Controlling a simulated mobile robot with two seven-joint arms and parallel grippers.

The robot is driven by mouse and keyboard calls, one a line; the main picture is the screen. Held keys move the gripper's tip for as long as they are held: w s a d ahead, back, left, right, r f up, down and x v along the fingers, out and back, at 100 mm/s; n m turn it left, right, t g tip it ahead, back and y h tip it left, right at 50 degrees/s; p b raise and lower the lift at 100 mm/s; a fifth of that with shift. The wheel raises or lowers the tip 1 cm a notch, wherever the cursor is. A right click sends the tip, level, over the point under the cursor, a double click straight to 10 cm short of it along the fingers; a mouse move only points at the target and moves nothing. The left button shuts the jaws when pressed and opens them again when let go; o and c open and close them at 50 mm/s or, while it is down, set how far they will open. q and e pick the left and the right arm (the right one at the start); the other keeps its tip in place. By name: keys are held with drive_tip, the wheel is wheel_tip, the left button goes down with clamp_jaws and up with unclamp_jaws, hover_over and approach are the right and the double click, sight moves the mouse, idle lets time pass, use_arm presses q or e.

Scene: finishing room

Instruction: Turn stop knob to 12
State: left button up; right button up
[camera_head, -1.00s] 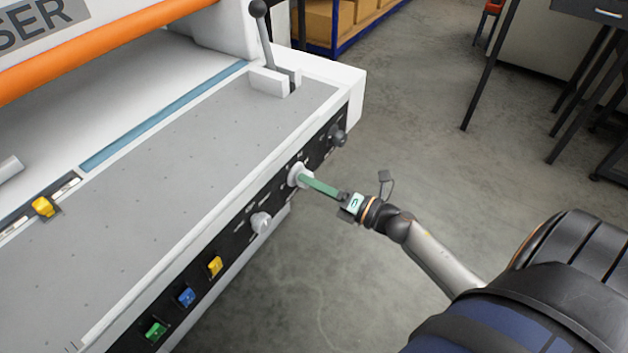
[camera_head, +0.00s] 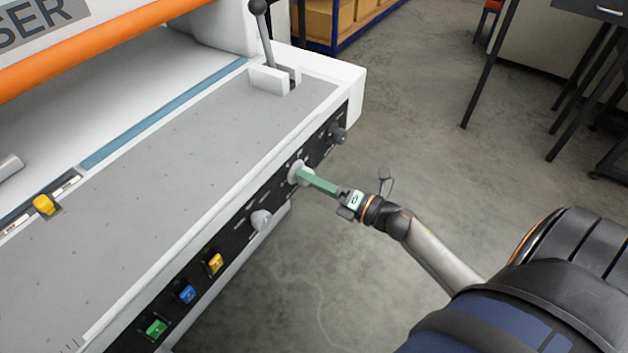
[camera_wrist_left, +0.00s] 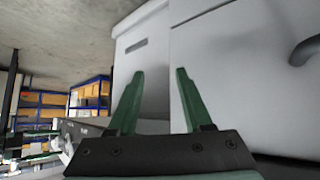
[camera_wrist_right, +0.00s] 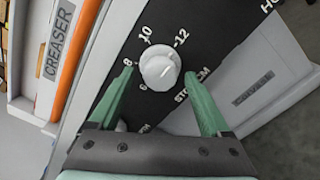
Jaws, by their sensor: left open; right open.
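The stop knob (camera_wrist_right: 160,66) is a round pale knob on the machine's black front panel. In the right wrist view the numbers 8, 10 and 12 show around it, with "STOP" lettering partly hidden by a finger; I cannot tell which number it points to. The knob also shows in the head view (camera_head: 296,172). My right gripper (camera_wrist_right: 159,72) is open, its green fingers on either side of the knob; I cannot tell whether they touch it. My left gripper (camera_wrist_left: 158,73) is open and empty in its wrist view, facing grey cabinet-like surfaces.
Another pale knob (camera_head: 261,221) and a dark grey knob (camera_head: 338,135) flank the stop knob on the panel. Yellow (camera_head: 215,263), blue (camera_head: 187,294) and green (camera_head: 155,328) switches sit lower left. A black-knobbed lever (camera_head: 264,38) stands on top.

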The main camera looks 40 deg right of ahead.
drive_tip(key=v, duration=1.2)
drive_tip(key=shift+s+b, duration=0.25)
drive_tip(key=shift+b, duration=0.15)
